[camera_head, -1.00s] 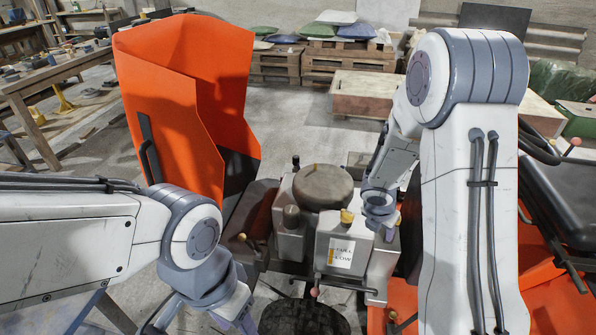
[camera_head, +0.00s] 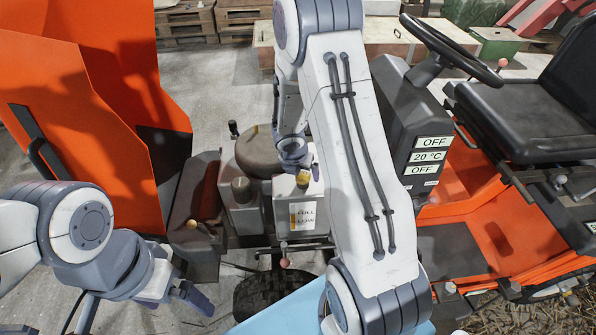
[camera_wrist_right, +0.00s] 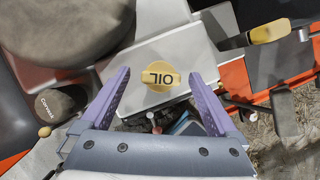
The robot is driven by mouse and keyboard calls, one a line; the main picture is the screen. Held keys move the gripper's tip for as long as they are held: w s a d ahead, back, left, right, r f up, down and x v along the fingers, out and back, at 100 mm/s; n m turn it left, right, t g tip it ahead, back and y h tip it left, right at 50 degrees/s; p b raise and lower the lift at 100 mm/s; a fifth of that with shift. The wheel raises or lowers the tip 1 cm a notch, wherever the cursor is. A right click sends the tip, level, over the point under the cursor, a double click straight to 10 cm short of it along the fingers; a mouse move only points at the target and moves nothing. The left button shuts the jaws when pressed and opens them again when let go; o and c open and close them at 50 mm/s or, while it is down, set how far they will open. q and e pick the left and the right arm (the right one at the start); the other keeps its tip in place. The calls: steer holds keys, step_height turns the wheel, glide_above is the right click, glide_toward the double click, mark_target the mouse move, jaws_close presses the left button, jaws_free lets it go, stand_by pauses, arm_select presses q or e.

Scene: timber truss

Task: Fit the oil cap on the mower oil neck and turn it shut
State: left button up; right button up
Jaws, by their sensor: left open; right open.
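The yellow oil cap (camera_head: 303,179) sits on top of the pale engine box (camera_head: 303,213), which carries a FULL/LOW label. In the right wrist view the cap (camera_wrist_right: 160,76) shows from above, with OIL written on it upside down. The oil neck is not visible; I cannot tell how the cap sits on it. My right gripper (camera_head: 300,166) is open above the box; in its wrist view the purple fingers (camera_wrist_right: 158,95) stand on either side of the cap, with gaps to both. My left gripper (camera_head: 190,295) is open and empty at the lower left, away from the engine.
A round grey-brown cover (camera_head: 258,152) and a dark knob (camera_head: 241,188) stand beside the box. The orange hood (camera_head: 110,90) stands raised on the left. The steering wheel (camera_head: 450,52) and seat (camera_head: 515,105) are on the right. A pink-tipped lever (camera_head: 284,262) hangs below the box.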

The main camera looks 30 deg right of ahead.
mark_target(303, 172)
steer(key=shift+x, duration=0.9)
jaws_close()
steer(key=shift+r+m+p, duration=0.15)
steer(key=shift+m+p, duration=0.2)
steer(key=shift+m, duration=0.25)
steer(key=shift+o, duration=0.4)
jaws_free()
steer(key=shift+h, duration=0.3)
steer(key=shift+r+p, duration=2.7)
steer(key=shift+r, duration=0.25)
